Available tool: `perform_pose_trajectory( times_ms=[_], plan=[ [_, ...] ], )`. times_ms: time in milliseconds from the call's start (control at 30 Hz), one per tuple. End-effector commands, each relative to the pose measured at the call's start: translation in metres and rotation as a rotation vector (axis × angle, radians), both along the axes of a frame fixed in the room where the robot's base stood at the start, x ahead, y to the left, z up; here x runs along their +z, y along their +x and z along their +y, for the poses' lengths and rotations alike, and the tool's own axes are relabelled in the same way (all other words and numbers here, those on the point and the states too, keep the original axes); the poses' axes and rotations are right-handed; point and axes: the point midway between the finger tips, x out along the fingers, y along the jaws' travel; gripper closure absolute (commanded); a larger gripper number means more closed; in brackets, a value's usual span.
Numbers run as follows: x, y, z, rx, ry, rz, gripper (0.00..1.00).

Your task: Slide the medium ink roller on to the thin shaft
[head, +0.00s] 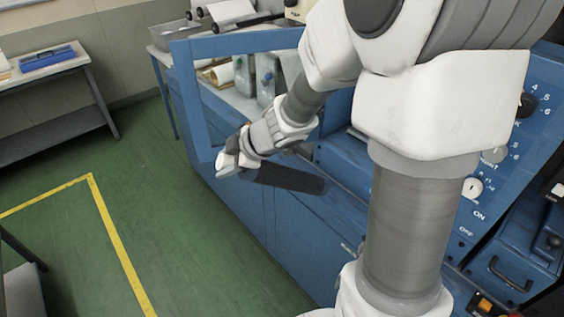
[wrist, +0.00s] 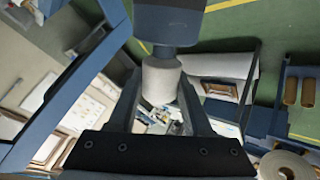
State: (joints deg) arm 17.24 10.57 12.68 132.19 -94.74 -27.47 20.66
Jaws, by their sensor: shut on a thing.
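My gripper (head: 232,162) is shut on the pale end of a dark roller (head: 288,178), which looks like the medium ink roller. In the head view the roller points right from the gripper, nearly level, in front of the blue machine. In the wrist view the gripper (wrist: 160,90) has one finger on each side of the pale, round end piece, and the roller's dark body (wrist: 168,24) extends past the top edge. I cannot make out the thin shaft in either view. My arm hides much of the machine.
A blue frame (head: 183,95) stands on the machine just behind my gripper. Bottles (head: 266,88) and pale rolls (head: 222,73) are on a bench behind it. A control panel (head: 500,165) is at the right. The green floor (head: 195,240) at front left is clear.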

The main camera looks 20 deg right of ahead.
Motion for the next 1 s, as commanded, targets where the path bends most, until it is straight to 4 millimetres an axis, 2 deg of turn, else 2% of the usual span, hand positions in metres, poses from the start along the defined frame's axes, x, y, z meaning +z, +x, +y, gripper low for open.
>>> perform_pose_trajectory(
  times_ms=[367, 600, 800, 1000],
  plan=[
    [0.000, -0.033, -0.031, 0.172, -0.268, -0.016, 1.00],
    [0.004, -0.056, -0.071, 0.285, -0.450, -0.051, 1.00],
    [0.009, -0.066, -0.096, 0.341, -0.536, -0.076, 1.00],
    [0.013, -0.070, -0.111, 0.371, -0.579, -0.092, 1.00]
  ],
)
